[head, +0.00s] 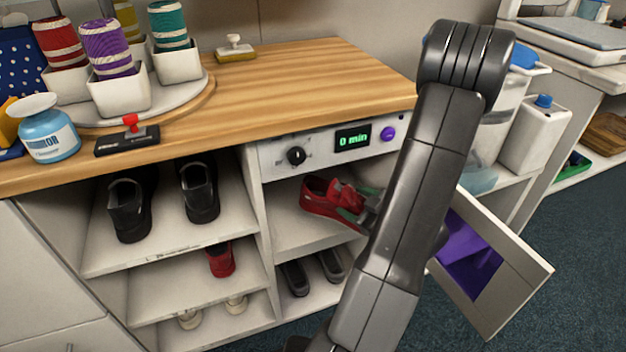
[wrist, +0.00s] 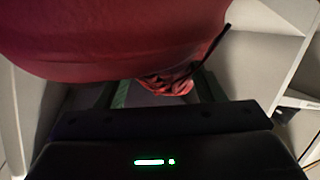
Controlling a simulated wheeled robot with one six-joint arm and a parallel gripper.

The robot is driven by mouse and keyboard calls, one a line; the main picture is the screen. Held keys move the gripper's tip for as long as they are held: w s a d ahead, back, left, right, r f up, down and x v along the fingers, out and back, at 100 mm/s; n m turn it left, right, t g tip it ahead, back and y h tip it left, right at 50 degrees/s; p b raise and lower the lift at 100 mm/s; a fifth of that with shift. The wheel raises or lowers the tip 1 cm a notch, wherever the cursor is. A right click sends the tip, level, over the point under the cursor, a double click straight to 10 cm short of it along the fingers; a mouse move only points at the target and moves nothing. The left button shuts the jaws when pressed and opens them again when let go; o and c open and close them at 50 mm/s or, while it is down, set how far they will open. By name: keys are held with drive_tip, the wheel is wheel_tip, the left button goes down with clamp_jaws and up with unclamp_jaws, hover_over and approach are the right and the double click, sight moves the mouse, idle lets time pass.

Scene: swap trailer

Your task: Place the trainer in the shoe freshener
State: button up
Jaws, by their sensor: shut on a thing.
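A red trainer (head: 330,198) is held in my gripper (head: 362,212), at the mouth of the upper right compartment under the counter. In the wrist view the trainer (wrist: 120,40) fills the top of the picture, and my gripper (wrist: 160,95) is shut on it. The compartment is the shoe freshener (head: 285,155), with a panel above it showing a dial, a green "0 min" display and a purple button. Its door (head: 520,262), with a purple window, stands open at the right. I cannot tell whether the trainer touches the compartment floor.
A second red shoe (head: 221,260) sits on the middle left shelf. Black shoes (head: 128,208) stand on the upper left shelf, and dark shoes (head: 296,278) stand below the freshener. The wooden counter (head: 310,75) holds thread spools, a blue jar (head: 48,130) and a stamp. My arm hides part of the opening.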

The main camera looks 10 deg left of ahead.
drive_tip(key=shift+w+a, duration=0.35)
drive_tip(key=shift+w, duration=0.25)
drive_tip(key=w+a+b, duration=0.1)
drive_tip(key=w+a, duration=0.2)
drive_tip(key=a, duration=0.1)
drive_tip(key=w+a+b, duration=0.2)
drive_tip(key=w+a, duration=0.2)
drive_tip(key=w+a+b, duration=0.1)
drive_tip(key=w+a, duration=0.2)
drive_tip(key=a, duration=0.1)
drive_tip(key=shift+w+a, duration=0.15)
drive_tip(key=shift+a, duration=0.2)
drive_tip(key=f+b, duration=0.3)
drive_tip(key=shift+w+a+f, duration=0.3)
drive_tip(key=shift+f, duration=0.05)
drive_tip(key=shift+r, duration=0.1)
drive_tip(key=o, duration=1.3)
drive_tip(key=shift+c, duration=0.2)
